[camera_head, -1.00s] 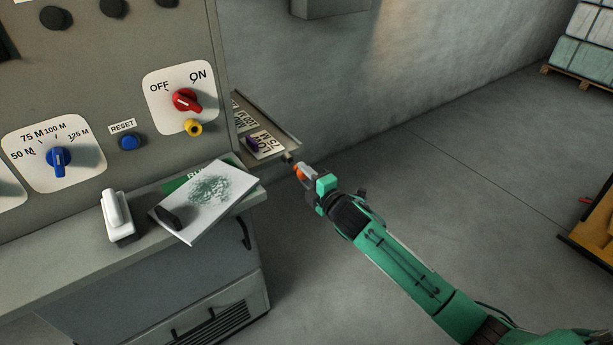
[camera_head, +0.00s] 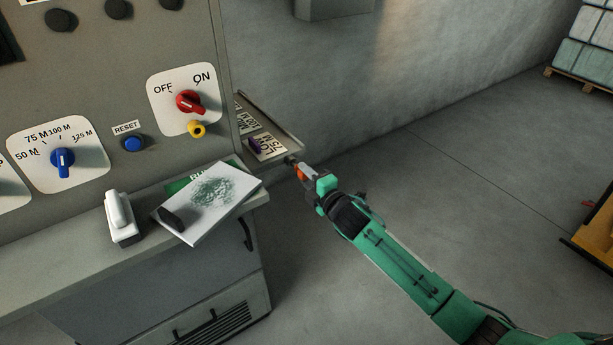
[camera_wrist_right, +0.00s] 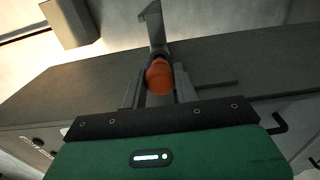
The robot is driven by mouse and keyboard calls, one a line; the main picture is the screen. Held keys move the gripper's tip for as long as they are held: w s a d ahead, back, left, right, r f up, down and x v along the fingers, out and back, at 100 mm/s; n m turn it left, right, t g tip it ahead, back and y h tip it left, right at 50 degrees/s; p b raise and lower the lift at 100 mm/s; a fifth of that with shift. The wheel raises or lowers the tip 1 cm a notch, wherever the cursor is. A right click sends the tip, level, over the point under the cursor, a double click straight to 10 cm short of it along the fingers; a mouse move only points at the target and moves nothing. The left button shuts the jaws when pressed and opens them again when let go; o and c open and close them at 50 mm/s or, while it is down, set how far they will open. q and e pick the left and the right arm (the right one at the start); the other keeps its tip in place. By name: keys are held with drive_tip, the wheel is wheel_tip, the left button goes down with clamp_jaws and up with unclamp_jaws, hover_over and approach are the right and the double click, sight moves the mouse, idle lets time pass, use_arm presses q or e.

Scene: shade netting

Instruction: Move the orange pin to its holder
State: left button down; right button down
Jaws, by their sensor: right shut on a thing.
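My right gripper (camera_head: 295,165) is shut on the orange pin (camera_head: 301,173), just right of the labelled side tray. In the right wrist view the pin's rounded orange head (camera_wrist_right: 159,77) sits between the two fingers of the gripper (camera_wrist_right: 160,84). A grey metal piece (camera_wrist_right: 152,22) extends beyond the head; I cannot tell whether it belongs to the pin. The side tray (camera_head: 290,141) carries printed labels and a small purple piece (camera_head: 256,146). I cannot tell which part is the orange pin's holder. My left gripper is not in view.
The control panel (camera_head: 110,85) stands left, with a red switch (camera_head: 190,101), a yellow ring (camera_head: 197,129) and a blue reset button (camera_head: 133,144). The ledge below holds a white-handled block (camera_head: 122,219) and a notepad (camera_head: 205,225). Open floor (camera_head: 480,160) lies right of my arm.

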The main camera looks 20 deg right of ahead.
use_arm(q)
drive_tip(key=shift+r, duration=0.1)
use_arm(e)
drive_tip(key=shift+w+a, duration=0.15)
drive_tip(key=shift+w, duration=0.15)
drive_tip(key=shift+w+a, duration=0.15)
drive_tip(key=shift+w, duration=0.3)
drive_tip(key=shift+w+a, duration=0.1)
drive_tip(key=shift+w, duration=0.15)
drive_tip(key=c, duration=1)
unclamp_jaws()
drive_tip(key=shift+s, duration=0.1)
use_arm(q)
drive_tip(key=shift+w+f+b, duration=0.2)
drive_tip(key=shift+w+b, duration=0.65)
use_arm(e)
drive_tip(key=v, duration=1.3)
drive_tip(key=shift+s, duration=0.3)
